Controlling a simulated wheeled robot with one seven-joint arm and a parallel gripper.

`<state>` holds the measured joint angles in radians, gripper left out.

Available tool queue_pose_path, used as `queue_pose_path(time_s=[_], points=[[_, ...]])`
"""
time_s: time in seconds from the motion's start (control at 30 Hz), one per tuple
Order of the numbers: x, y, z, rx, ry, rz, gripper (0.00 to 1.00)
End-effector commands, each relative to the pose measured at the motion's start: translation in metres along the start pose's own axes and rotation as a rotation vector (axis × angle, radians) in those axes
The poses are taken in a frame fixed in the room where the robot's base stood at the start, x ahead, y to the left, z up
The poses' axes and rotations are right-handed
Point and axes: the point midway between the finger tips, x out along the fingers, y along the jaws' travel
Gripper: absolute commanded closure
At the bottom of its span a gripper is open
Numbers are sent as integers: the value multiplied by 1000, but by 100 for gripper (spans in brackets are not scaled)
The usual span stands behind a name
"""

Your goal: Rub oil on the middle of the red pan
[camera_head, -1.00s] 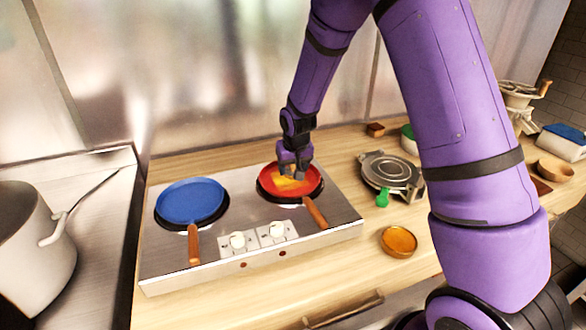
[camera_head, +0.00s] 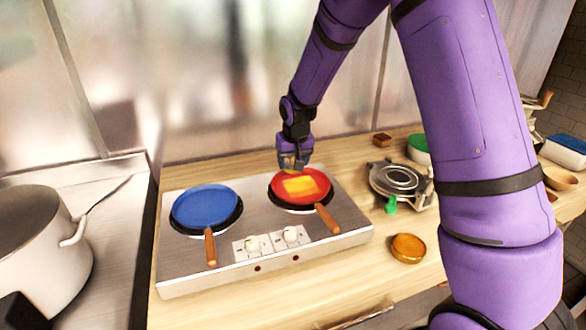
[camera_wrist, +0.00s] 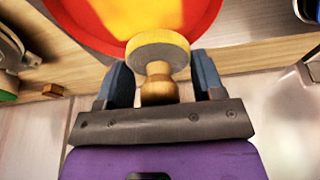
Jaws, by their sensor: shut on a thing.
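The red pan (camera_head: 318,194) sits on the right burner of the hob, its wooden handle pointing toward the front right. A yellow-orange patch (camera_head: 299,187) covers the middle of the pan. My gripper (camera_head: 294,160) is at the pan's far rim. In the wrist view my gripper (camera_wrist: 158,85) is shut on the wooden knob of a round oiling pad (camera_wrist: 158,50) with a yellowish face. The pad overlaps the edge of the red pan (camera_wrist: 205,14) in that view; I cannot tell whether it touches. The yellow patch also shows there (camera_wrist: 150,15).
A blue pan (camera_head: 205,207) sits on the left burner of the steel hob (camera_head: 190,270). A round amber dish (camera_head: 408,247) stands on the counter at the right. A waffle-iron-like press (camera_head: 395,180) lies behind it. A large pot (camera_head: 35,240) stands at the left.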

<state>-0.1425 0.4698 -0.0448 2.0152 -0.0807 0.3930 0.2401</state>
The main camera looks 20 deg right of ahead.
Motion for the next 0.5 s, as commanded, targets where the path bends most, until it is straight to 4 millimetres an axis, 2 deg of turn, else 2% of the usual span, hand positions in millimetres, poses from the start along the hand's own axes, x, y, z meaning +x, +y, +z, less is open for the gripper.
queue_pose_path(time_s=[0.2,0.5], points=[[-18,1,-6,1,2,0,64],[-22,2,-7,1,0,0,64]])
